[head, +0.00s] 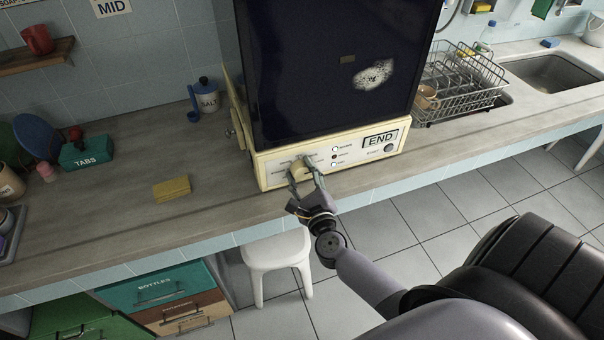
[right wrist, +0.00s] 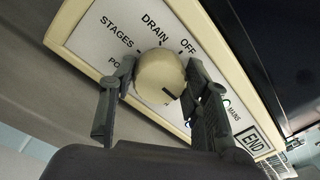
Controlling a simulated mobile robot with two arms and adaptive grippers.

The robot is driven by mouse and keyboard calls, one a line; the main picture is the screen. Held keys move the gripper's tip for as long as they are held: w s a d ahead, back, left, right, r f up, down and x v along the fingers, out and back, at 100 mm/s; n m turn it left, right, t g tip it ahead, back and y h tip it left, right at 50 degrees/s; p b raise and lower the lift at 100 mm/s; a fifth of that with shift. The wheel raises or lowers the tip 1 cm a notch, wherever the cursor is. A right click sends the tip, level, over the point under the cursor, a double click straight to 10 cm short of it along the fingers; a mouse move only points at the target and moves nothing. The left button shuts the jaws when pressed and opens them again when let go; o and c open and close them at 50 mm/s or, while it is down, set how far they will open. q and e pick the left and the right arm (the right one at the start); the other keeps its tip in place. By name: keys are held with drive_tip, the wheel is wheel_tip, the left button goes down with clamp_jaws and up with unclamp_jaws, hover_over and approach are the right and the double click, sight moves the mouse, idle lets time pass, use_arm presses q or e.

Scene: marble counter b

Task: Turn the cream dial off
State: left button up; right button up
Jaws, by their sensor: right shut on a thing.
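The cream dial (head: 297,171) is on the front panel of the cream machine (head: 263,178), at the panel's left end. It also shows in the right wrist view (right wrist: 160,74), with a short dark mark at its lower right; I cannot tell which label it points to. Labels around it read STAGES, DRAIN and OFF (right wrist: 187,46); another is partly hidden behind a finger. My right gripper (head: 302,171) is shut on the dial, one finger on each side, also in the right wrist view (right wrist: 160,80). My left gripper is not in view.
The machine has a large dark door (head: 325,70) above the panel and an END display (head: 380,140). A yellow sponge (head: 172,188) lies on the counter (head: 120,210) to the left. A dish rack (head: 460,80) stands right. A white stool (head: 275,252) is below the counter.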

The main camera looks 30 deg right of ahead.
drive_tip(key=n+p, duration=0.1)
drive_tip(key=n, duration=0.2)
drive_tip(key=shift+n, duration=0.4)
drive_tip(key=n+p, duration=0.1)
drive_tip(key=n, duration=0.3)
drive_tip(key=shift+a+f+n+p, duration=0.1)
drive_tip(key=shift+f+n+p, duration=0.05)
drive_tip(key=shift+n+p, duration=0.25)
drive_tip(key=n+p, duration=0.1)
drive_tip(key=n, duration=0.3)
drive_tip(key=shift+f+n+t, duration=0.1)
drive_tip(key=shift+n+t, duration=0.2)
drive_tip(key=shift+t, duration=0.1)
drive_tip(key=n+p, duration=0.1)
drive_tip(key=n, duration=0.4)
drive_tip(key=shift+f+y, duration=0.15)
drive_tip(key=shift+y, duration=0.25)
drive_tip(key=o, duration=1.2)
drive_tip(key=shift+c, duration=0.2)
